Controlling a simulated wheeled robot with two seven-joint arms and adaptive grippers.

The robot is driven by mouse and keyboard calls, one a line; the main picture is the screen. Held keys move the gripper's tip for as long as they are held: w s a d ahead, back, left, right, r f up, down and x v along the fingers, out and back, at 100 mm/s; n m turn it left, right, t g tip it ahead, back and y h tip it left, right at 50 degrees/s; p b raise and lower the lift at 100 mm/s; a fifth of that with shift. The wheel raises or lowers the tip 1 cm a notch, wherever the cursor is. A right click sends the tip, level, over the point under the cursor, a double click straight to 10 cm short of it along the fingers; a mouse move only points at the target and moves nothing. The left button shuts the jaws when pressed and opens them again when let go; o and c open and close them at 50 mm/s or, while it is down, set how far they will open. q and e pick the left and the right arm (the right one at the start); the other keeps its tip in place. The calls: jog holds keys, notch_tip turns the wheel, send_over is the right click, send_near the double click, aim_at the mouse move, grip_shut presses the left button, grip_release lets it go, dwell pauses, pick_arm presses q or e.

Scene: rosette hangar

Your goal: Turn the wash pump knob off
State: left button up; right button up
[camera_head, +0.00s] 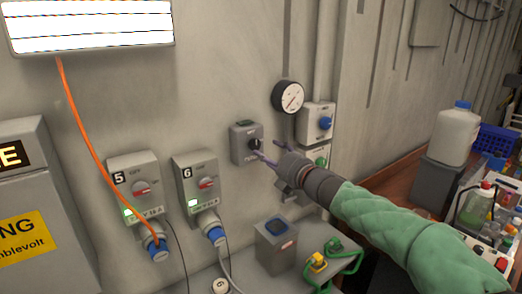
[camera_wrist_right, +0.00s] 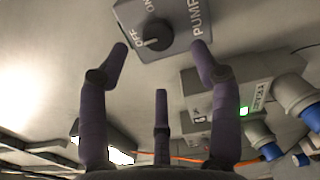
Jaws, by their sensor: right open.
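The wash pump switch is a grey box (camera_head: 246,144) on the wall with a dark round knob (camera_head: 254,144). In the right wrist view the box (camera_wrist_right: 180,14) reads PUMP, with OFF and ON marks beside the knob (camera_wrist_right: 156,35). A pale line on the knob appears to lie toward the OFF side, but I cannot be sure of its setting. My right gripper (camera_head: 270,149) is open in front of the box. Its purple fingers (camera_wrist_right: 160,55) spread to either side below the knob in the wrist view, with nothing between them. My left gripper is out of view.
A round gauge (camera_head: 289,97) and a box with a blue knob (camera_head: 316,122) sit right of the switch. Switch boxes 5 (camera_head: 134,184) and 6 (camera_head: 196,182) are to the left, with an orange cable (camera_head: 84,139). A cluttered bench (camera_head: 399,182) is at right.

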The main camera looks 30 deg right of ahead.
jog(key=s, duration=0.4)
jog(key=shift+s+d, duration=0.2)
jog(key=shift+s, duration=0.2)
